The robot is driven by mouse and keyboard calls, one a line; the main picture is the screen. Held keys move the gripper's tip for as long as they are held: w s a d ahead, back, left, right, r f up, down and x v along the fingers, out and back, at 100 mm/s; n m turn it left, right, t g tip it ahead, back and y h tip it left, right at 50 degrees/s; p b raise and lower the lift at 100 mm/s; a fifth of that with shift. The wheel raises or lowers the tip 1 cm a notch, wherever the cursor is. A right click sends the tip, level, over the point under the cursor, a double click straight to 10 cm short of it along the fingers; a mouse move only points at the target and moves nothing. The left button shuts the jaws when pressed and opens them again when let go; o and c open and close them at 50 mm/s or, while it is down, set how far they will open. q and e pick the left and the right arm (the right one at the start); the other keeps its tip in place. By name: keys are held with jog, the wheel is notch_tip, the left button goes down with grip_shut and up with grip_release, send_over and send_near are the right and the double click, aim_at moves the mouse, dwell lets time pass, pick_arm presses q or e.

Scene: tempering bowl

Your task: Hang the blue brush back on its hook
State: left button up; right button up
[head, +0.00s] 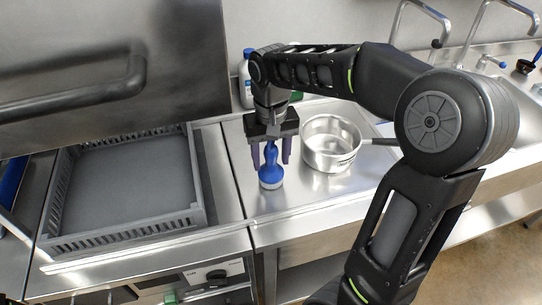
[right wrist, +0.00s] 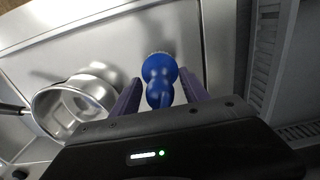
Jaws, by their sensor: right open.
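The blue brush (head: 270,172) stands on the steel counter, its pale bristle end down and its handle up. It also shows in the right wrist view (right wrist: 159,75). My right gripper (head: 271,158) is above the brush, pointing down, with its purple fingers apart on either side of the handle. In the right wrist view the fingers (right wrist: 158,92) are spread, with the brush between them and a gap on each side. The hook cannot be made out in either view. My left gripper is not in view.
A steel saucepan (head: 327,143) stands just right of the brush, its handle pointing right. A grey dish rack (head: 187,221) is at the left. Bottles (head: 246,80) stand behind the gripper. Taps (head: 437,42) and a sink are at the right. The counter front is clear.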

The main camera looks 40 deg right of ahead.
jog(key=shift+r, duration=0.1)
notch_tip(320, 180, up, 8)
jog(key=shift+f, duration=0.2)
dwell(0.7)
